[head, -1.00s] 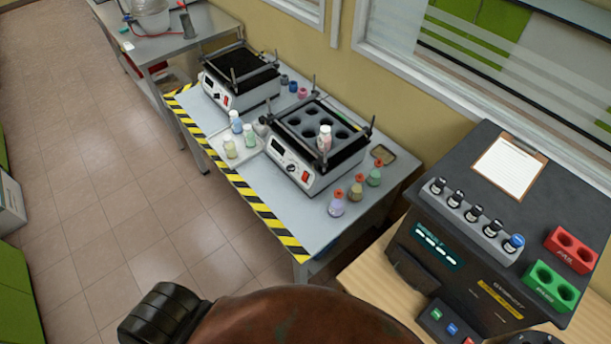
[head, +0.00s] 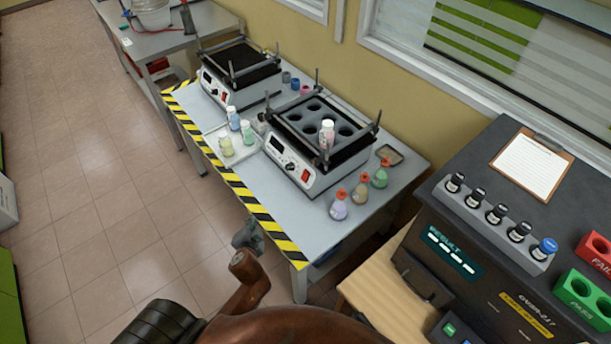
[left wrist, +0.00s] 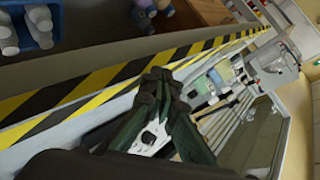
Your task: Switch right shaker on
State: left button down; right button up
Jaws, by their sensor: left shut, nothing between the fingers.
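The right shaker (head: 318,178) stands on the grey table, a white box with a black top tray of round holes. Its red switch (head: 305,175) is on the front panel; whether it is on cannot be told. One bottle (head: 327,133) with a white cap stands in the tray. The left shaker (head: 216,91) stands further back. My left gripper (head: 247,235) is beside the table's striped front edge, short of the right shaker and apart from it. In the left wrist view its dark fingers (left wrist: 160,80) are shut and empty. My right gripper is out of view.
Several flasks with orange stoppers (head: 339,207) stand right of the right shaker. A tray (head: 212,134) with bottles lies left of it. A dark analyser (head: 475,215) stands at the right.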

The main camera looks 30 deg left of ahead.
aim_at(304, 176)
pick_arm(q)
jog(key=w+d+r+m+t, duration=0.3)
jog(key=w+r, duration=0.2)
jog(key=r, duration=0.1)
jog(key=w+d+r+m+t+b, duration=0.1)
jog(key=w+d+r+m+t, duration=0.1)
jog(key=w+r, duration=0.4)
jog(key=shift+d+r+m+t+h, duration=0.4)
jog(key=shift+r+m+t, duration=0.15)
jog(key=shift+m+t, duration=0.3)
jog(key=shift+w, duration=0.15)
jog(key=w+d+f+b, duration=0.2)
jog(key=w+d+f, duration=0.1)
jog(key=w, duration=0.4)
jog(key=shift+w+b, duration=0.2)
jog(key=shift+b, duration=0.1)
jog(key=shift+f, duration=0.1)
